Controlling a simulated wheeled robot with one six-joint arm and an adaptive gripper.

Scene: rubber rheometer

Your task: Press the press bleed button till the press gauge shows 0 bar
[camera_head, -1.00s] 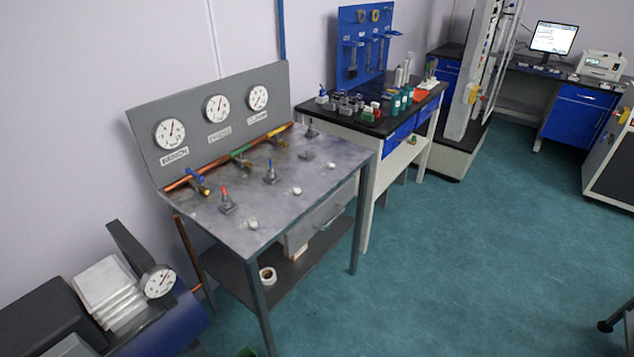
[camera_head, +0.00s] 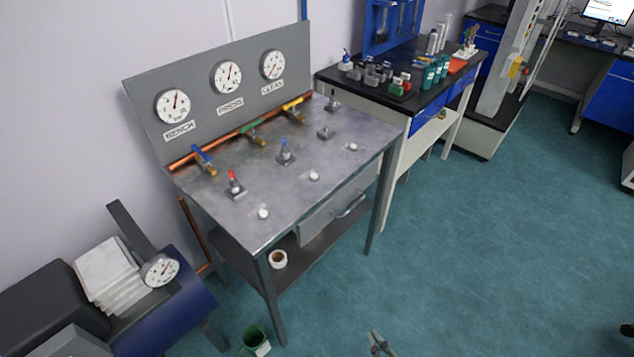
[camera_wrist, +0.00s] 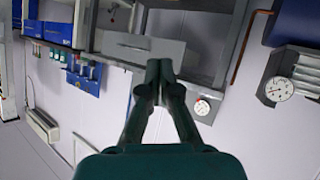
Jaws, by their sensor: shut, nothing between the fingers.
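The grey bench (camera_head: 232,218) carries an upright panel with three round dials. The middle one is the press gauge (camera_head: 227,76), labelled PRESS; its needle points up and slightly right, its reading too small to be sure of. Three white round buttons stand along the bench's front side: left (camera_head: 263,213), middle (camera_head: 314,175) and right (camera_head: 352,147). The middle one seems to line up with the press gauge; no button label is legible. My gripper (camera_head: 379,340) shows at the bottom edge, in front of the bench and apart from it. In the wrist view my gripper (camera_wrist: 159,68) is shut and empty.
Red, blue and grey-topped regulators and coloured-handle valves (camera_head: 252,136) stand behind the buttons. A black-topped table (camera_head: 398,101) adjoins at right.

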